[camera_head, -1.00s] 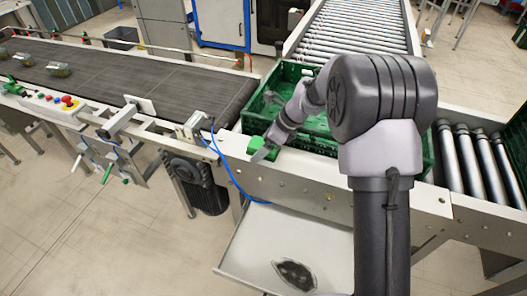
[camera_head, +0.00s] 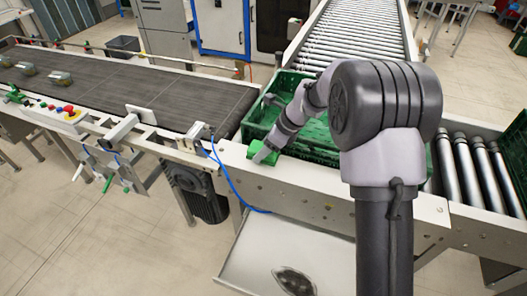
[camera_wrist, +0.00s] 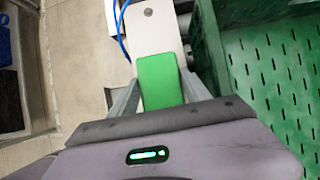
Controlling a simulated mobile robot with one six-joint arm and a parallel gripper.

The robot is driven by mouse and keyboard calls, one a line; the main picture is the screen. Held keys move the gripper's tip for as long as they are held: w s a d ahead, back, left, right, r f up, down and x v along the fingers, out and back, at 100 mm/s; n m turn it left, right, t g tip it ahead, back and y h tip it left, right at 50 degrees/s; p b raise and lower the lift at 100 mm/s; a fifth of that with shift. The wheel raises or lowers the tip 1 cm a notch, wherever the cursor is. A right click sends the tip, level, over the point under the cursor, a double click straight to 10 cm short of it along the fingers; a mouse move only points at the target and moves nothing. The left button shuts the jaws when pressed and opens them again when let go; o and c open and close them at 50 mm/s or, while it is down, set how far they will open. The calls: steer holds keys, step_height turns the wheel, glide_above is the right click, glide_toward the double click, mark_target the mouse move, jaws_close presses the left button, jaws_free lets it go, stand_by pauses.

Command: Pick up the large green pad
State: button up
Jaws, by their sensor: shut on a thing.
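The large green pad (camera_head: 264,152) lies on the metal frame edge just left of the green crate in the head view. In the wrist view the pad (camera_wrist: 159,81) is a plain green block between my two fingers. My gripper (camera_head: 261,157) is shut on the pad from its near side. In the wrist view the fingers of my gripper (camera_wrist: 158,92) stand along the pad's left and right sides. Whether the pad still touches the metal frame is hard to tell.
A green crate (camera_head: 256,118) stands right beside the pad on the roller line. A dark belt conveyor (camera_head: 140,85) with several small containers runs to the left. A blue cable (camera_head: 222,172) hangs close by. A tray (camera_head: 245,262) sits below the frame.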

steer(key=s+d+r+p, duration=0.2)
steer(key=s+d, duration=0.9)
steer(key=shift+s+d+r, duration=0.15)
steer(key=shift+d+r, duration=0.05)
